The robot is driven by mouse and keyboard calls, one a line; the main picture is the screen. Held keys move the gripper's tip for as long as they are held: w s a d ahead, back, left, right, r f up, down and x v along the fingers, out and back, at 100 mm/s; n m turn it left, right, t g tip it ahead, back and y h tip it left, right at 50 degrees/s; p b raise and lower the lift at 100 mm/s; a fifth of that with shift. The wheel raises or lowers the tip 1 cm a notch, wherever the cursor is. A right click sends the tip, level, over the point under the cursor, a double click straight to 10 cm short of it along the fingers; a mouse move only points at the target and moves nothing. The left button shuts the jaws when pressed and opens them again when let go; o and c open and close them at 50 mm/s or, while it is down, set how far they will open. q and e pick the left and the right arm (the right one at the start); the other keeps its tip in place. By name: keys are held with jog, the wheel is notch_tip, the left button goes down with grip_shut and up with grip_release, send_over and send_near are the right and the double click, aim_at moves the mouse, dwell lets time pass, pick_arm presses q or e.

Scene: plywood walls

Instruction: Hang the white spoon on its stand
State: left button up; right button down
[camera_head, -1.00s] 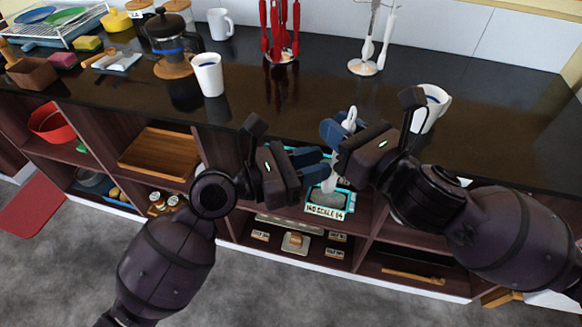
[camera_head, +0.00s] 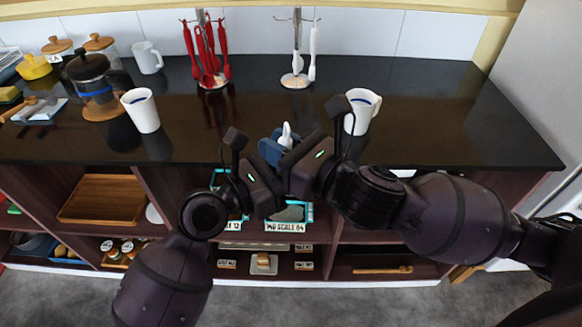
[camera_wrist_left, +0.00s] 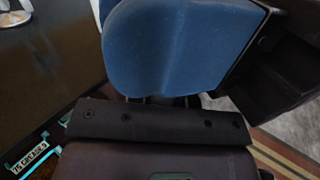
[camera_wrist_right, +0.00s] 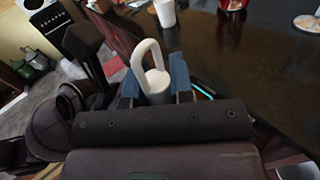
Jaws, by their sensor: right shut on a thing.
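The white spoon (camera_head: 286,134) is held by my right gripper (camera_head: 282,147) in front of the counter's front edge. Its looped handle end (camera_wrist_right: 148,52) sticks up between the two blue fingers in the right wrist view; its lower part is hidden by the grippers in the head view. The white stand (camera_head: 297,80) is at the back of the counter, with a white utensil (camera_head: 313,52) hanging on its right side. My left gripper (camera_head: 268,153) is close beside the right one. A broad blue finger fills the left wrist view, and its opening cannot be made out.
A red utensil stand (camera_head: 214,82) is left of the white stand. A white mug (camera_head: 362,108) stands near my right gripper, and a white cup (camera_head: 141,110) stands to the left. A French press (camera_head: 93,85) is farther left. The counter's right side (camera_head: 460,120) is clear.

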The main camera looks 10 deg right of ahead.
pick_arm(q)
grip_shut()
pick_arm(e)
jog(key=c, duration=0.9)
grip_release()
